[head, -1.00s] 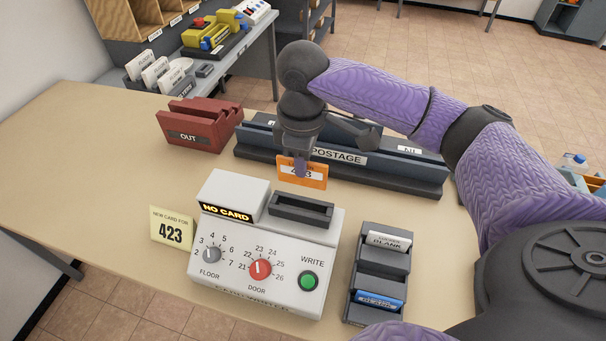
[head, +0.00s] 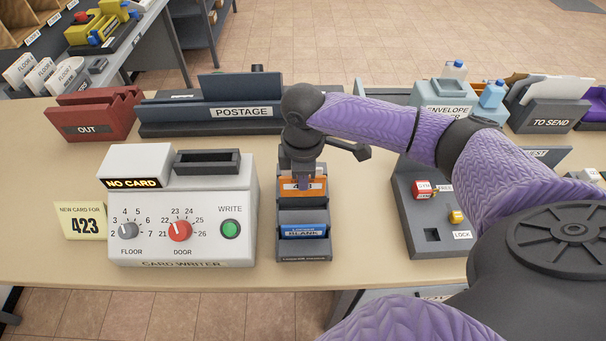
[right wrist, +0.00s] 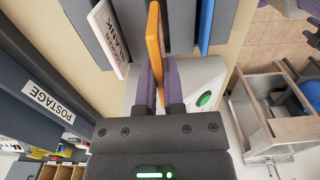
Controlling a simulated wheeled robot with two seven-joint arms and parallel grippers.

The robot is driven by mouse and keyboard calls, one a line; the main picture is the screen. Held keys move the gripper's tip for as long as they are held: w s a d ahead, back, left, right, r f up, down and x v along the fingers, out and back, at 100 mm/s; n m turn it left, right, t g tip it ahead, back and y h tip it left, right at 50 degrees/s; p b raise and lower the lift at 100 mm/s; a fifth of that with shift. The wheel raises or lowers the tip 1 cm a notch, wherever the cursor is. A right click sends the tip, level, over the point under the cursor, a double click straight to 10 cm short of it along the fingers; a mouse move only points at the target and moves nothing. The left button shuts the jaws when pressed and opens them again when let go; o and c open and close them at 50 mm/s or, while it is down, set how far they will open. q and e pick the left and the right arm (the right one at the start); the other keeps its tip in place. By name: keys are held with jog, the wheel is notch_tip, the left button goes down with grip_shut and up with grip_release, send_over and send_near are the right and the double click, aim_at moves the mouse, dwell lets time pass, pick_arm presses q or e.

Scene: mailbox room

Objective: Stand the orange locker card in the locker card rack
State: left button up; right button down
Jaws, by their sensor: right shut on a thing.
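The orange locker card (head: 289,188) is upright in my right gripper (head: 303,180), which is shut on its upper part. It also shows in the right wrist view (right wrist: 154,40), between the two fingers (right wrist: 160,85). The card is at the middle of the dark grey locker card rack (head: 304,216); I cannot tell whether its lower edge is in the slot. My left gripper is out of view.
The card writer (head: 185,200) stands left of the rack and reads NO CARD. The yellow 423 note (head: 82,221) is farther left. The postage holder (head: 215,110) is behind. A grey key panel (head: 425,215) stands to the right, with table between it and the rack.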

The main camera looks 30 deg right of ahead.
aim_at(303, 195)
jog(key=shift+f, duration=0.55)
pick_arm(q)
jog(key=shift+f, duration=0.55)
pick_arm(e)
jog(key=shift+r, duration=0.15)
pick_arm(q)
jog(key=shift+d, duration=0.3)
pick_arm(e)
jog(key=shift+p, duration=0.4)
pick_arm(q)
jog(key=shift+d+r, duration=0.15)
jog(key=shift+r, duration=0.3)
pick_arm(e)
jog(key=shift+f, duration=0.2)
jog(key=shift+f+b, duration=0.65)
jog(key=shift+f, duration=0.6)
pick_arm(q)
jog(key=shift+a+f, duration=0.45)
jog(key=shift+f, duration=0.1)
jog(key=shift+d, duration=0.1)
pick_arm(e)
jog(key=shift+f, duration=0.1)
